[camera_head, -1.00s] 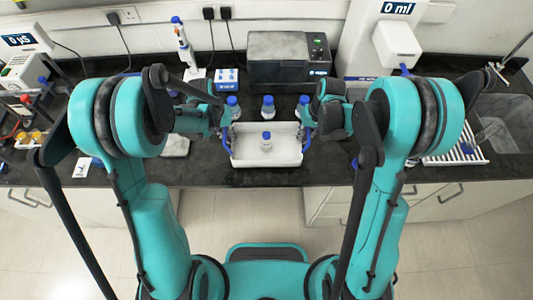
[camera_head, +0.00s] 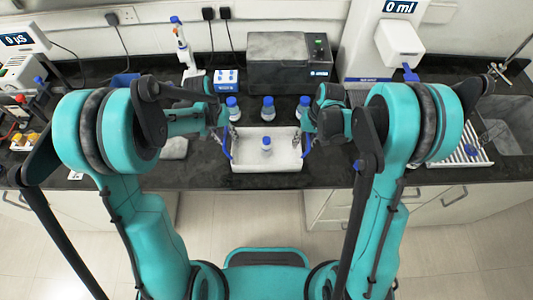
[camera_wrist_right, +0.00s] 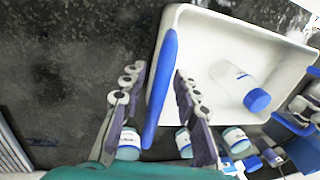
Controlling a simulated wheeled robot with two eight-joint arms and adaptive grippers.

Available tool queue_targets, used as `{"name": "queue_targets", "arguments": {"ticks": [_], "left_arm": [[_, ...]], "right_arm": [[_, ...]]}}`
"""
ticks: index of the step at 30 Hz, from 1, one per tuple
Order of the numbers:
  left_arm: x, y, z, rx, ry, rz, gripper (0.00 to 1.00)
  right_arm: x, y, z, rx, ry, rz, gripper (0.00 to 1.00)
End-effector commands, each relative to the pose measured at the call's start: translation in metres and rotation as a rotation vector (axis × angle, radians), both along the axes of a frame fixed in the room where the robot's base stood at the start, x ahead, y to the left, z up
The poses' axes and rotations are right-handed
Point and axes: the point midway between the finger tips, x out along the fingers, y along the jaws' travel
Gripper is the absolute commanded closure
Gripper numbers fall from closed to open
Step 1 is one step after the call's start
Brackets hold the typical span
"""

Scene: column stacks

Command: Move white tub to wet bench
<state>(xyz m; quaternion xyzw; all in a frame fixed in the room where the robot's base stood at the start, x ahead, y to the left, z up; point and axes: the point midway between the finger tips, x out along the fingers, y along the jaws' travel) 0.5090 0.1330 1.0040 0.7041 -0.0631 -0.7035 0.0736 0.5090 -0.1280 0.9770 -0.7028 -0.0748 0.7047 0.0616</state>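The white tub (camera_head: 266,165) is on the dark bench in front of me, with a blue handle on each side. My right gripper (camera_head: 310,138) is at the tub's right handle. In the right wrist view its fingers (camera_wrist_right: 158,105) are apart on either side of the blue handle (camera_wrist_right: 160,90), with narrow gaps showing. My left gripper (camera_head: 224,137) is at the left blue handle (camera_head: 227,146); its fingers are too small to read.
Several blue-capped bottles, one of them (camera_head: 268,108), stand just behind the tub. A dark grey instrument (camera_head: 290,60) is at the back. A sink (camera_head: 510,125) and white drying rack (camera_head: 452,146) are at the right. The bench front edge is close before the tub.

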Motion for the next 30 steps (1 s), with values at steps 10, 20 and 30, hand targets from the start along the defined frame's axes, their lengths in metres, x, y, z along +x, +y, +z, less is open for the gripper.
{"name": "queue_targets", "arguments": {"ticks": [10, 20, 30], "left_arm": [[-0.001, 0.013, 0.071, -0.001, 0.001, -0.001, 0.69], [0.0, 0.017, 0.09, -0.001, 0.001, -0.002, 0.69], [0.0, 0.017, 0.09, -0.001, 0.001, -0.002, 0.69]], "right_arm": [[0.0, -0.001, 0.0, -0.001, 0.0, -0.001, 0.69], [0.0, -0.004, 0.014, -0.001, 0.0, -0.002, 0.69], [0.0, -0.017, 0.084, -0.001, 0.0, -0.002, 0.69]]}}
